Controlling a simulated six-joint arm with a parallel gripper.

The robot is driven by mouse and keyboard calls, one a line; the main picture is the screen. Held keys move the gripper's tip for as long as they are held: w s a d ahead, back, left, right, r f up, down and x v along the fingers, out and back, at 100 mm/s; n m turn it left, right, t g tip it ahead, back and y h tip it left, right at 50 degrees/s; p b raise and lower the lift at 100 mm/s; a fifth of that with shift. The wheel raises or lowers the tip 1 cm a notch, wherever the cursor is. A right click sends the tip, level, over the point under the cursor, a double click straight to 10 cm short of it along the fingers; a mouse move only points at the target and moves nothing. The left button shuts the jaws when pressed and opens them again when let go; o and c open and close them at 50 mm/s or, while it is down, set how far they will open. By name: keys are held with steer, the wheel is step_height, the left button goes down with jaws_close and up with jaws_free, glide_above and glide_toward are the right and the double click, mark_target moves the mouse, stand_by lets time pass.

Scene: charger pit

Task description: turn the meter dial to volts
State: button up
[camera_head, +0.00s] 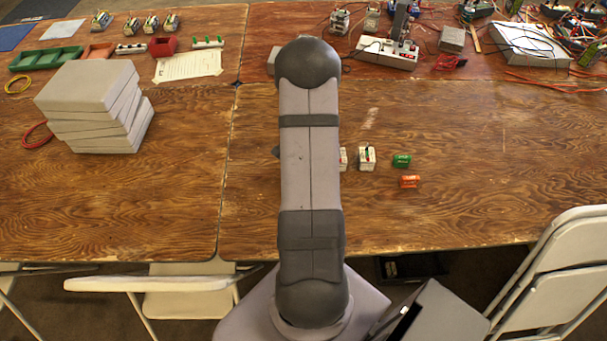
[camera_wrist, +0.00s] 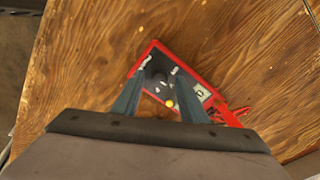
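The meter (camera_wrist: 163,82) lies on the wooden table in the wrist view, tilted in the picture. It has a red rim, a dark face, white markings and a yellow spot. Its dial (camera_wrist: 158,79) is a dark round shape near the middle of the face, small and blurred. My gripper (camera_wrist: 160,73) is over the meter, its two dark fingers apart, one on each side of the dial in the picture. Whether the fingers touch the dial I cannot tell. In the head view my arm hides the gripper, and I cannot make out this meter there.
Red leads (camera_wrist: 234,115) lie beside the meter's right end. In the head view, small white blocks (camera_head: 367,158), a green block (camera_head: 402,161) and an orange block (camera_head: 409,181) sit right of my arm. Stacked grey slabs (camera_head: 95,105) stand left. Wired equipment (camera_head: 530,45) fills the back right.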

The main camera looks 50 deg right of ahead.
steer(key=shift+r, duration=0.15)
steer(key=shift+r+b, duration=0.8)
steer(key=shift+r, duration=2.75)
